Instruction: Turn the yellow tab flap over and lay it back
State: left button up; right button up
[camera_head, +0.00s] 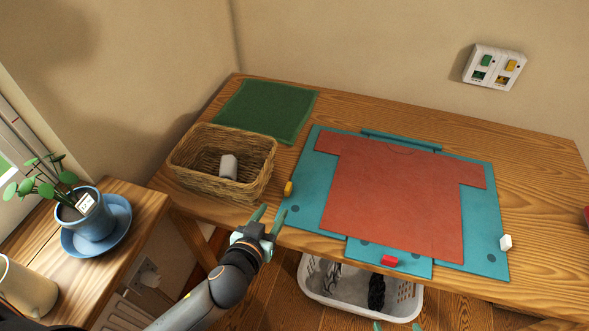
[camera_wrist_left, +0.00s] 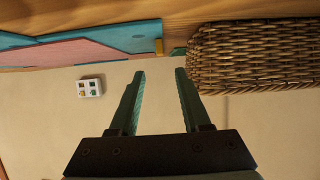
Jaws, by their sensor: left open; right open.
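A teal folding board (camera_head: 303,209) lies flat on the table with a red-orange shirt (camera_head: 395,195) spread over it. The yellow tab (camera_head: 288,188) stands at the outer edge of the board's left flap, which lies flat; the tab also shows in the left wrist view (camera_wrist_left: 159,46). My left gripper (camera_head: 271,215) is open and empty, just in front of the yellow tab and apart from it. The left wrist view shows its two spread fingers (camera_wrist_left: 160,75). Only the open fingertips of my right gripper (camera_head: 396,326) show at the bottom edge of the head view.
A wicker basket (camera_head: 190,178) with a white object inside stands left of the board. A green mat (camera_head: 265,110) lies behind it. A red tab (camera_head: 389,261) and white tab (camera_head: 505,242) sit on other board edges. A laundry basket (camera_head: 345,300) stands below the table's front edge.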

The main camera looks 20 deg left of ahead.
aim_at(287, 188)
pick_arm(q)
jog(key=shift+w+f, duration=0.1)
jog(key=shift+w, duration=0.7)
jog(key=x, duration=1.1)
jog(key=shift+c, duration=0.3)
grip_shut()
dwell(0.4)
